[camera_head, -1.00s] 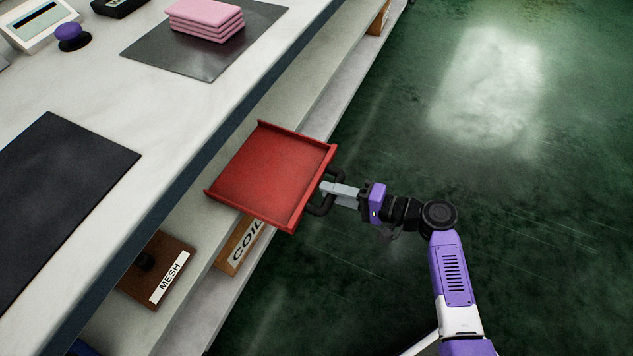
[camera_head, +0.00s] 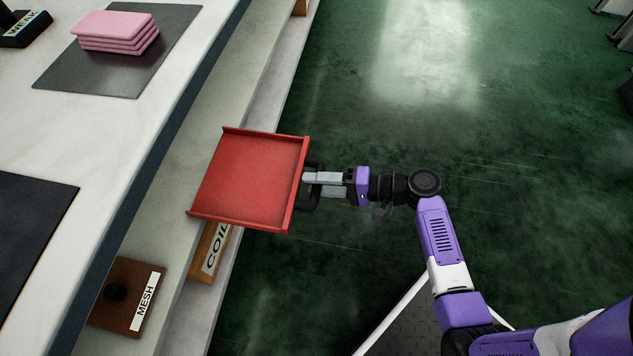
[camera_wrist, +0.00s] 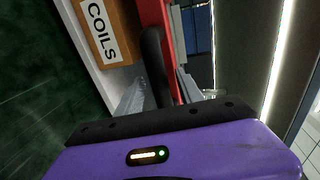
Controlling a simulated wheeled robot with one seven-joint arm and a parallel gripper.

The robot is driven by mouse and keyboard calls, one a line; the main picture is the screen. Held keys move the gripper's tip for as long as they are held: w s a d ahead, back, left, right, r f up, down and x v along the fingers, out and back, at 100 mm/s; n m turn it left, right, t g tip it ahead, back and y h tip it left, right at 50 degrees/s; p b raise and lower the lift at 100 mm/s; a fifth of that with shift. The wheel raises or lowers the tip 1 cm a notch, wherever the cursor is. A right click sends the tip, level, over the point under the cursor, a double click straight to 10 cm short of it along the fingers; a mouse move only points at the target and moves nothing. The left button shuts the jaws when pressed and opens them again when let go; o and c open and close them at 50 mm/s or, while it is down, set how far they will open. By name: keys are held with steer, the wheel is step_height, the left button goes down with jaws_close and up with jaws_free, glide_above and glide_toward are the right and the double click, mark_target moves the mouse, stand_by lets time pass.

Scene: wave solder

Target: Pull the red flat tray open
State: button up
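The red flat tray (camera_head: 250,178) juts out from the bench side, above the lower shelf, with its outer part over the floor. It looks empty, and its low rim shows in the head view. A black loop handle (camera_head: 314,198) is on its outer side. My gripper (camera_head: 311,178) has its grey fingers at this handle, coming from the right. In the wrist view, the dark handle (camera_wrist: 154,60) runs between the two fingers, beside the red tray edge (camera_wrist: 160,14). My gripper looks shut on the handle; the exact contact is partly hidden.
A box marked COILS (camera_head: 212,252) sits below the tray, and a brown MESH box (camera_head: 126,297) is nearer the bottom left. The white bench top (camera_head: 110,135) holds stacked pink slabs (camera_head: 116,32) on a dark mat. The green floor (camera_head: 500,200) is open on the right.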

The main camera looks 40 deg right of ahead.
steer(key=p+v, duration=0.2)
steer(key=v, duration=0.5)
steer(key=shift+s+d, duration=0.25)
steer(key=shift+s, duration=0.1)
stand_by(0.5)
